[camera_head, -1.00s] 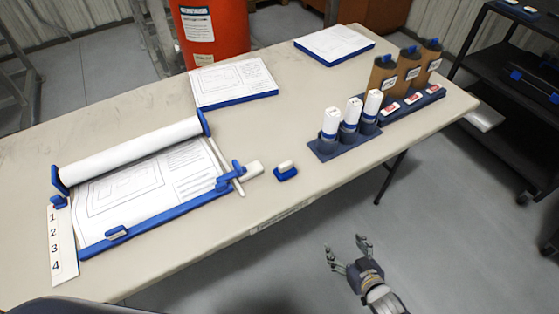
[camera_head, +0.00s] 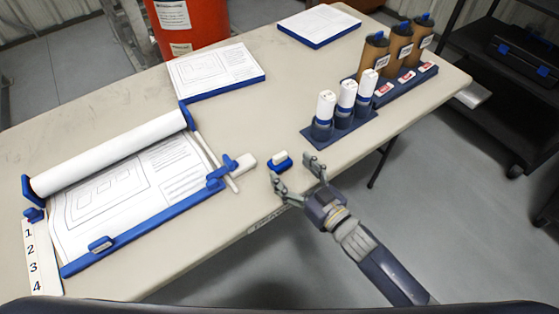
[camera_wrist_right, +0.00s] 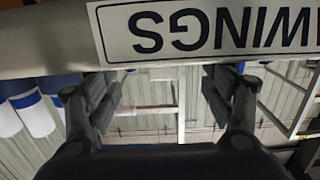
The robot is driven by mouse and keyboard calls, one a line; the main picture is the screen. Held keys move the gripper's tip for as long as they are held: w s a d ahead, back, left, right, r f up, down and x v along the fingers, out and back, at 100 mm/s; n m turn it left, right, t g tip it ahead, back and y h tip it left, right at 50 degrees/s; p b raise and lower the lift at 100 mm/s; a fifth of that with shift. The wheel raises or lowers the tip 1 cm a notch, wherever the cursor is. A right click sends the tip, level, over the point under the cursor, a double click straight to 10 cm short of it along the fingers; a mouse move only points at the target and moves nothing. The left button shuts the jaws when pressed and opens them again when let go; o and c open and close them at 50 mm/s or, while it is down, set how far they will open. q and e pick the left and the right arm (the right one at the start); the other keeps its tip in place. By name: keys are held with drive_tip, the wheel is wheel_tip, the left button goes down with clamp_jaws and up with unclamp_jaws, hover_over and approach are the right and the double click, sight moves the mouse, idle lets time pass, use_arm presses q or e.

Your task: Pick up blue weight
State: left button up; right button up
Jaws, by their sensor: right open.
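A small blue weight (camera_head: 281,165) with a white top sits on the table near its front edge, right of the drawing board. A similar blue block (camera_head: 101,245) lies on the board's lower edge strip. My right gripper (camera_head: 296,169) is open and empty at the front table edge, just in front of and to the right of the small weight, apart from it. In the right wrist view the open fingers (camera_wrist_right: 160,92) have nothing between them, and the weight is not seen there. My left gripper is not in view.
The table (camera_head: 240,125) bears a drawing board with a paper roll (camera_head: 115,150). White-capped bottles (camera_head: 346,94) stand in a blue holder right of the weight, brown bottles (camera_head: 400,43) behind them. A label reading part of "DRAWINGS" (camera_wrist_right: 215,28) fills the top of the wrist view.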

sight(282, 161)
drive_tip(key=x, duration=0.5)
drive_tip(key=shift+a, duration=0.35)
drive_tip(key=shift+r, duration=0.15)
drive_tip(key=c, duration=1.5)
